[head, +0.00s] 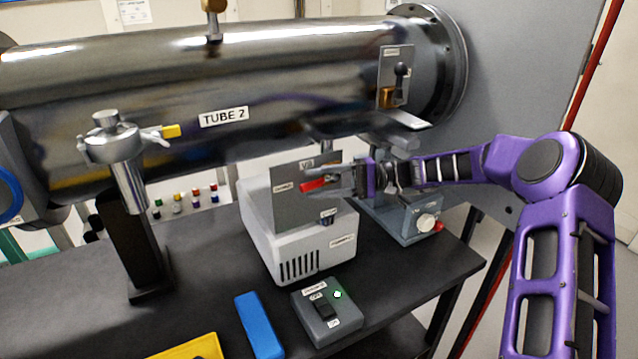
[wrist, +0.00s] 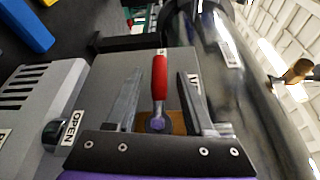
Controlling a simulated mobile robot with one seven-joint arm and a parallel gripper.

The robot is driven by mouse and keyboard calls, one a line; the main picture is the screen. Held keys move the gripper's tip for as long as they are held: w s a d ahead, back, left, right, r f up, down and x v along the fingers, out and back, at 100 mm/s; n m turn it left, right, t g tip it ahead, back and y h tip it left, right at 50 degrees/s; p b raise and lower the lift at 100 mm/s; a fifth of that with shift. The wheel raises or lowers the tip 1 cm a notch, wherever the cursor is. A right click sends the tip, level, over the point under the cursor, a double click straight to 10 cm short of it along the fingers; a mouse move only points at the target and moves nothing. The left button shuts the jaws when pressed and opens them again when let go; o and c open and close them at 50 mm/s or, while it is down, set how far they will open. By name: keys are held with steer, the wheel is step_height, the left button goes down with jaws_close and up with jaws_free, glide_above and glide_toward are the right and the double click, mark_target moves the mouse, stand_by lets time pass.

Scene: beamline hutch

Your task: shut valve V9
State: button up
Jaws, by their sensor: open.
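Valve V9 has a grey plate (head: 290,208) with a V9 label at its top, standing at the white pump box. Its red lever handle (head: 314,185) lies nearly level and points left, its tip at a small label (head: 283,188) too small to read surely. An OPEN label (wrist: 72,128) and a dark knob (wrist: 53,132) sit off to the side of the handle in the wrist view. My gripper (head: 338,182) is at the plate. In the wrist view, its open fingers (wrist: 159,82) stand on both sides of the red handle (wrist: 160,72), with gaps visible.
The white pump box (head: 315,246) stands on the black table (head: 215,262). A switch box (head: 327,318) with a green light and a blue block (head: 259,325) lie in front. The steel tube marked TUBE 2 (head: 270,90) runs above. A grey device (head: 405,215) stands right.

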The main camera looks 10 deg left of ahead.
steer(key=v, duration=1.7)
steer(key=shift+d, duration=0.2)
steer(key=shift+r, duration=0.1)
